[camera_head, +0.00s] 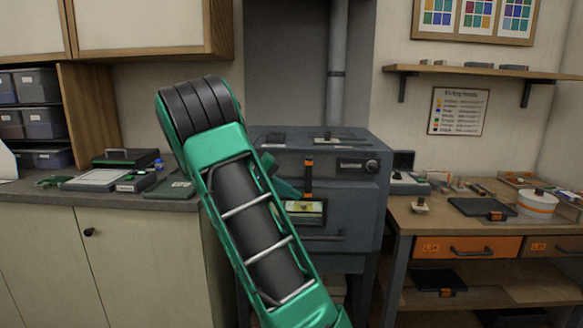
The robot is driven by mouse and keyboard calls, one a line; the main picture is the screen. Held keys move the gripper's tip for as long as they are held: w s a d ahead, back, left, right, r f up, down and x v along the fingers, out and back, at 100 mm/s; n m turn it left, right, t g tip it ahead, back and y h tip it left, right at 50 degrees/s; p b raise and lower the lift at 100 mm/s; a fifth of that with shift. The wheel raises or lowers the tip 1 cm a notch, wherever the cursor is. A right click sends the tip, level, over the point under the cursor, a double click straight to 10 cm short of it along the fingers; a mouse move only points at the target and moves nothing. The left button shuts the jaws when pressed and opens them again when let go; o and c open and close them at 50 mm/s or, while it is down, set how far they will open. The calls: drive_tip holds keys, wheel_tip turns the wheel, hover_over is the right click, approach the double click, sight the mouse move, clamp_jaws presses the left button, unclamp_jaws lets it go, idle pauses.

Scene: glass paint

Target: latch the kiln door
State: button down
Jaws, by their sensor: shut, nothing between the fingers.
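The grey-blue kiln (345,215) stands at the centre against the back wall. Its door looks closed, but my green arm hides its left part. A black latch handle (308,180) with orange bands stands upright on the front, above a small lit window (303,211). A dark horizontal bar (325,238) runs below the window. My gripper (290,188) is mostly hidden behind my arm; a green piece of it shows just left of the latch handle. It is shut and empty. I cannot tell whether it touches the handle.
A wooden workbench (400,212) with orange-fronted drawers stands right of the kiln, holding a black tray (482,207) and a white round pot (537,203). A grey counter (100,200) with cases stands left. A flue pipe (337,75) rises behind the kiln.

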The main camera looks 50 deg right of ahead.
idle(0.3)
drive_tip(key=w+a, duration=0.9)
drive_tip(key=a, duration=0.1)
drive_tip(key=shift+a, duration=0.3)
